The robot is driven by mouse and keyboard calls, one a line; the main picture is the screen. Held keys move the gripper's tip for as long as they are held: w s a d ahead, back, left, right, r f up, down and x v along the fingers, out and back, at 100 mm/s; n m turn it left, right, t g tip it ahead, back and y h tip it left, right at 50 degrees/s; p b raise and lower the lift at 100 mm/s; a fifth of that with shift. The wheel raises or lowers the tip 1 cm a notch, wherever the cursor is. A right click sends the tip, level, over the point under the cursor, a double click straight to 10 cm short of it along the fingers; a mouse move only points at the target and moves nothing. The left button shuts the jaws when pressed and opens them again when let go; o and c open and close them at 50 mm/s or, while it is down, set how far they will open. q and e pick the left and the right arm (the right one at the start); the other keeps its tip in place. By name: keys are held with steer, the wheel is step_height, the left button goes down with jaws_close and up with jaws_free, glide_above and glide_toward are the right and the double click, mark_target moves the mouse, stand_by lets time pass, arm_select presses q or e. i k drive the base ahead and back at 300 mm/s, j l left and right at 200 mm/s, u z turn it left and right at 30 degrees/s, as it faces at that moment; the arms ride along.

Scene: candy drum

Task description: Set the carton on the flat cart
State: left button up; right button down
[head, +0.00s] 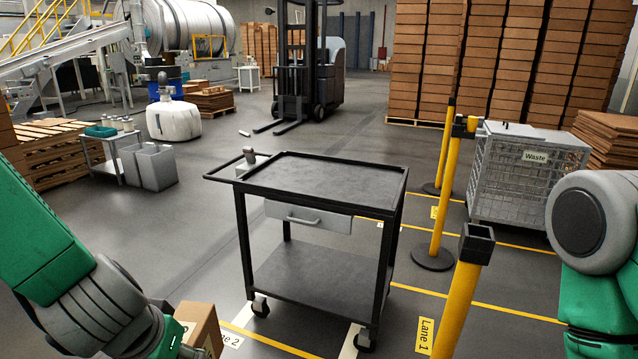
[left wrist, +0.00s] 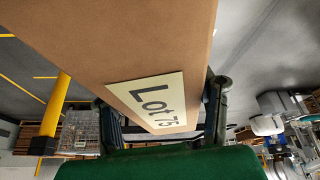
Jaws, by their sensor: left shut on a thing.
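A brown carton (head: 200,325) shows at the bottom left of the head view, low and in front of the cart, partly cut off by the lower edge. In the left wrist view the carton (left wrist: 120,40) fills the upper middle, with a "Lot 75" label on its side. My left gripper (left wrist: 162,112) is shut on the carton, one finger at each side. The black cart (head: 330,180) stands in the middle of the head view, with a bare, rimmed top, a grey drawer and an empty lower shelf. My right gripper is out of view; only part of its arm shows.
Yellow posts (head: 443,195) stand right of the cart, one close in front (head: 458,300). A wire "Waste" cage (head: 525,175) is behind them. A small table (head: 112,135) and grey bins (head: 150,165) stand to the left. A forklift (head: 310,75) is at the back.

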mark_target(300, 181)
steer(key=i+j+u, duration=0.1)
steer(key=i, duration=0.65)
steer(key=i+j+u, duration=0.1)
steer(key=i, duration=0.7)
steer(key=i+j+z, duration=0.15)
steer(key=i+z, duration=0.15)
steer(key=i, duration=0.15)
steer(key=i+j+z, duration=0.3)
steer(key=i, duration=0.15)
steer(key=i+j+z, duration=0.3)
steer(key=i+l, duration=0.05)
steer(key=i, duration=0.05)
